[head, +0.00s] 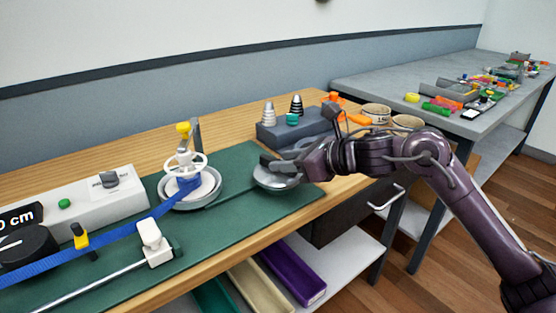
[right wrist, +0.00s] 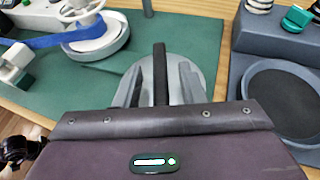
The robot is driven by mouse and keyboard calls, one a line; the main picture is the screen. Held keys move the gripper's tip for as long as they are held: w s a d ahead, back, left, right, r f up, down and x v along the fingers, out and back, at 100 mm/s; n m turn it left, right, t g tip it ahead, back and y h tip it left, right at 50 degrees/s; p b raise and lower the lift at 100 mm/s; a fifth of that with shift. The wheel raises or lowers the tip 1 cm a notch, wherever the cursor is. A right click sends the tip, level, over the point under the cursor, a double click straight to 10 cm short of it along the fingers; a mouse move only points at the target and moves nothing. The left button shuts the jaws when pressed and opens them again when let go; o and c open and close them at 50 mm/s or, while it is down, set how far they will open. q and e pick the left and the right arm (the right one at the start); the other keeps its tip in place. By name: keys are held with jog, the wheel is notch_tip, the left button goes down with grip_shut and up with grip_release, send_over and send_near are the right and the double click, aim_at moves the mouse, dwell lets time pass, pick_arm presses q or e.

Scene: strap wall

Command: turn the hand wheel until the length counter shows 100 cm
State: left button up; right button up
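The length counter (head: 17,217) is at the left edge of the head view. It shows "0 cm", but the frame cuts it off, so I cannot tell if digits come before. The white hand wheel (head: 186,163) with a yellow knob (head: 183,128) stands above a round reel on the green mat. A blue strap (head: 118,232) runs from the reel to the left. My left gripper is not visible.
A grey post (head: 196,134) stands behind the wheel. A white clamp block (head: 154,243) on a rod is in front of it. A dark tray with cones (head: 296,128) is behind my right gripper. Green mat between wheel and disc is bare.

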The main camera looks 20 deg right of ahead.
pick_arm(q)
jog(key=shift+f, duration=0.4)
pick_arm(e)
jog(key=shift+x, duration=1.35)
grip_shut()
